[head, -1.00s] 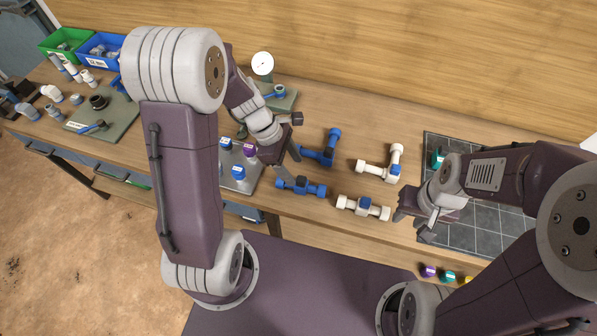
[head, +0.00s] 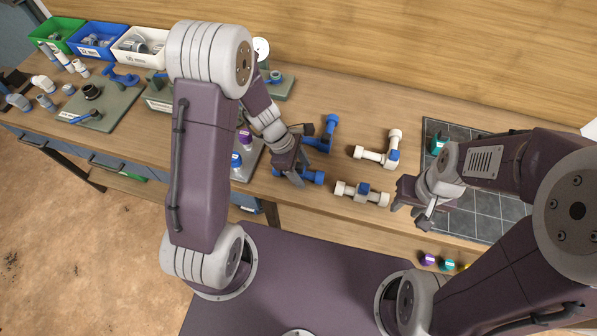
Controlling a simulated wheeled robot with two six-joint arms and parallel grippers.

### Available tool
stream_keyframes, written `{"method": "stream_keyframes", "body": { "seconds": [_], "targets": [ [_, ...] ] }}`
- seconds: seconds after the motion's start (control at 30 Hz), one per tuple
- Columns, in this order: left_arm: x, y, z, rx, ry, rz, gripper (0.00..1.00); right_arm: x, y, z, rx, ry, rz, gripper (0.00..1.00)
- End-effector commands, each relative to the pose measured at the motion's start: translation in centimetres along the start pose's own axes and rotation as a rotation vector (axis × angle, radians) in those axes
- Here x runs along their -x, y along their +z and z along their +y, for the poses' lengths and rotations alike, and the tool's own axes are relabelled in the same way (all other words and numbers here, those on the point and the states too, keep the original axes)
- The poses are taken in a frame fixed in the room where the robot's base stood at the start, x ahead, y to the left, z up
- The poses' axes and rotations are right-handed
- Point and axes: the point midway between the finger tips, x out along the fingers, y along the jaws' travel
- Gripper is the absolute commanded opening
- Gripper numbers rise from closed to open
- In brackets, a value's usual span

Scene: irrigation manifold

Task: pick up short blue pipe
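A short blue pipe piece (head: 313,178) lies near the front of the wooden bench, left of a similar white one. My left gripper (head: 298,177) is right over it and hides its left and middle parts. Whether the fingers touch the blue piece, or are open or shut on it, cannot be made out. A blue elbow-shaped pipe (head: 328,138) lies just behind. My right gripper (head: 411,214) is open and empty, at the left edge of the dark tiled mat, right of the white pieces.
A white straight piece (head: 361,193) and a white elbow piece (head: 380,155) lie to the right. The dark tiled mat (head: 480,215) is at the right. A grey plate with purple- and blue-capped parts (head: 245,168) stands left. Labelled bins (head: 97,40) are far left.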

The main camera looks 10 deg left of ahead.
Motion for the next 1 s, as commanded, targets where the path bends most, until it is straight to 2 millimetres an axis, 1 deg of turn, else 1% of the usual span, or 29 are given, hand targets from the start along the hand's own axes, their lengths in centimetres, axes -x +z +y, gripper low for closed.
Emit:
{"method": "stream_keyframes", "body": {
  "seconds": [0.03, 0.07, 0.1, 0.2, 0.43, 0.53, 0.67, 0.77, 0.87, 1.0],
  "targets": [
    [0.0, 0.0, 0.0, 0.000, 0.000, 0.000, 0.43, 0.0, 0.0, 0.0, 0.000, 0.000, 0.000, 0.36],
    [0.0, 0.0, 0.0, 0.000, 0.000, 0.000, 0.35, 0.0, 0.0, 0.0, 0.000, 0.000, 0.000, 0.36],
    [0.0, 0.0, 0.0, 0.000, 0.000, 0.000, 0.24, 0.0, 0.0, 0.0, 0.000, 0.000, 0.000, 0.36],
    [0.0, 0.0, 0.0, 0.000, 0.000, 0.000, 0.00, 0.0, 0.0, 0.0, 0.000, 0.000, 0.000, 0.36],
    [0.1, 0.0, 0.0, 0.000, 0.000, 0.000, 0.00, 0.0, 0.0, 0.0, 0.000, 0.000, 0.000, 0.36],
    [0.6, 0.2, 0.0, 0.000, 0.001, -0.001, 0.00, 0.3, 0.0, 0.0, 0.000, 0.000, 0.000, 0.36],
    [2.1, 0.9, 0.1, -0.002, 0.003, 0.000, 0.00, 0.9, -0.1, 0.0, 0.000, 0.000, 0.000, 0.36],
    [4.0, 1.6, 0.1, -0.003, 0.005, 0.000, 0.00, 1.5, -0.2, 0.0, 0.000, 0.000, 0.000, 0.36],
    [4.3, 3.9, -0.4, -0.008, 0.000, -0.001, 0.00, 1.6, -0.2, 0.0, 0.000, 0.000, 0.000, 0.36],
    [4.9, 7.6, -1.0, -0.010, 0.000, -0.001, 0.00, 2.1, -0.2, 0.0, 0.000, 0.000, 0.000, 0.36]
  ]
}}
